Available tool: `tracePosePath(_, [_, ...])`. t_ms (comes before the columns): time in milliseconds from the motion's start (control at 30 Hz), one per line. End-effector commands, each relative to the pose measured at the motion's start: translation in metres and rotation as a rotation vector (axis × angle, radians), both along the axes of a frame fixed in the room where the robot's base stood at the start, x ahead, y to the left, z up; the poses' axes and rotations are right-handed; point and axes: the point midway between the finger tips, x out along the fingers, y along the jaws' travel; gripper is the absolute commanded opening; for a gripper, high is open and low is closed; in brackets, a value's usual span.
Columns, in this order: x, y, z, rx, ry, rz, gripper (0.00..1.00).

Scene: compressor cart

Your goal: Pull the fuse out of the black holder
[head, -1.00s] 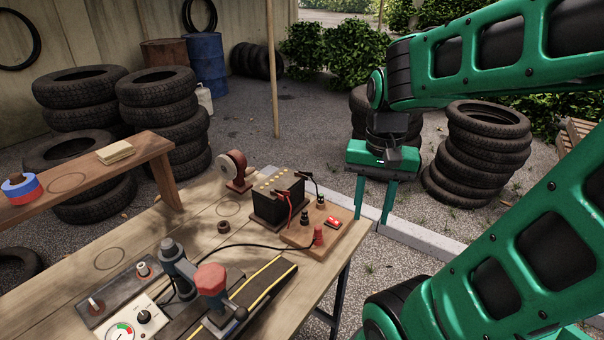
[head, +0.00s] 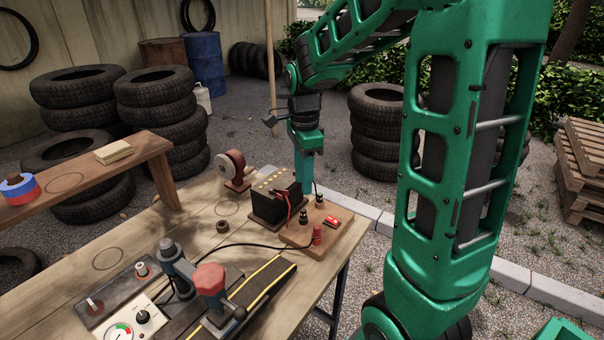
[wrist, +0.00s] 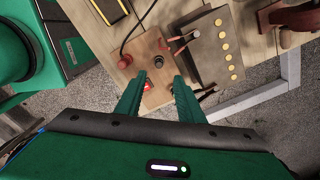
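A small red block with pale marks (head: 332,221) sits on the wooden board (head: 340,236) at the table's right corner; it looks like the fuse, but I cannot make out a black holder under it. Two black posts (head: 303,217) and a red knob (head: 317,236) stand on the same board. My gripper (head: 303,186) points down behind the board, beside the black battery-like box. In the wrist view my gripper (wrist: 158,82) is open and empty, its fingers apart above the board. The red block (wrist: 148,84) shows between them, close to the left finger.
The black box (head: 268,207) with clipped red and black leads stands left of the board. A black cable (head: 250,245) runs over the table. A red-topped tool (head: 210,278) and a gauge panel (head: 128,326) stand in front. Stacked tyres (head: 376,150) lie beyond.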

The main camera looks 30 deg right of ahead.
Motion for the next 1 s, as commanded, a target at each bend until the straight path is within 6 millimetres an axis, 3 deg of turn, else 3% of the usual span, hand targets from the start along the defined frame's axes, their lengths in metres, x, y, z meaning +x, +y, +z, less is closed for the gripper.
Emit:
tracePosePath(500, [-0.001, 0.000, -0.080, 0.001, 0.004, 0.002, 0.35])
tracePosePath(700, [-0.001, 0.000, -0.092, 0.000, 0.002, 0.002, 0.35])
tracePosePath(1000, [-0.001, 0.000, -0.094, 0.000, 0.000, 0.003, 0.35])
